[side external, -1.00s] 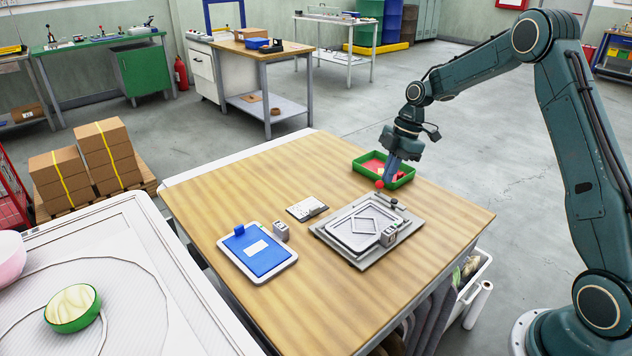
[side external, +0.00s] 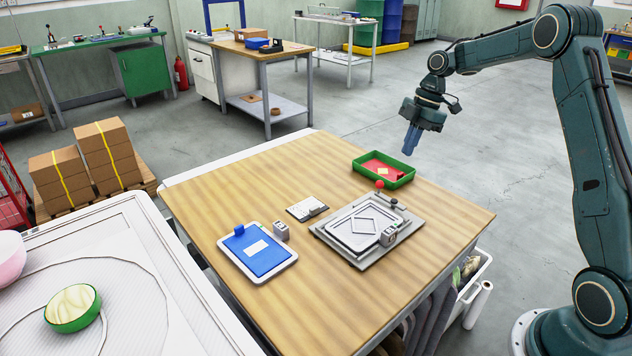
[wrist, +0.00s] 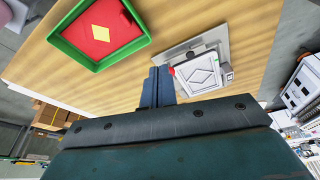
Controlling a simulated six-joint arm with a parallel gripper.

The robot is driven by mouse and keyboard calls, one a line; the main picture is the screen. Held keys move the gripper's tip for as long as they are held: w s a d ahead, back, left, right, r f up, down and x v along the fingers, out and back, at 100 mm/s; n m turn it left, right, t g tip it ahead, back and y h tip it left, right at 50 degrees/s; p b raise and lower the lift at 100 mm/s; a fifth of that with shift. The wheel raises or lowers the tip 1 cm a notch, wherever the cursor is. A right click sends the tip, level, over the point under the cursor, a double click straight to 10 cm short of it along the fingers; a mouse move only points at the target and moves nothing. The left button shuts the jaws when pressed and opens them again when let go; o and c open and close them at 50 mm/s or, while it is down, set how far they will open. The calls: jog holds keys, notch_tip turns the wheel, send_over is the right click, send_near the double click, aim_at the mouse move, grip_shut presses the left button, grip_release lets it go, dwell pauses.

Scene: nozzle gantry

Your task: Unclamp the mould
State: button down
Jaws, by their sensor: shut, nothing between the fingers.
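The mould (side external: 361,228) is a grey frame with a raised diamond, lying on a grey base plate on the wooden table; it also shows in the wrist view (wrist: 202,74). A toggle clamp with a red ball knob (side external: 380,184) stands at its far edge; the knob shows in the wrist view (wrist: 171,71) beside my fingertips. A small grey block device (side external: 389,236) sits at the mould's right side. My gripper (side external: 410,139) is shut and empty, in the air above and beyond the table's far edge, clear of the clamp.
A green tray (side external: 409,180) with a red sheet and yellow diamond stands behind the clamp. The table's left part (side external: 220,205) is bare.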

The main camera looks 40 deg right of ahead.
jog(key=shift+v, duration=2.1)
jog(key=shift+w, duration=0.1)
jog(key=s+a+r+m+t+h, duration=0.1)
jog(key=s+a+r+m, duration=0.4)
jog(key=a, duration=0.3)
jog(key=s+a+r+m+t+h, duration=0.1)
jog(key=s+a+r+m, duration=0.1)
jog(key=s+a+r, duration=0.5)
jog(key=s+a+f+m+t, duration=0.1)
jog(key=s+a+f+m, duration=0.1)
jog(key=s, duration=0.6)
jog(key=s+a+f+m+t+h, duration=0.1)
jog(key=s+a+m, duration=0.3)
jog(key=s, duration=0.5)
jog(key=shift+s+f+m+t, duration=0.15)
jog(key=shift+f+m+t, duration=0.15)
jog(key=shift+f+m, duration=0.5)
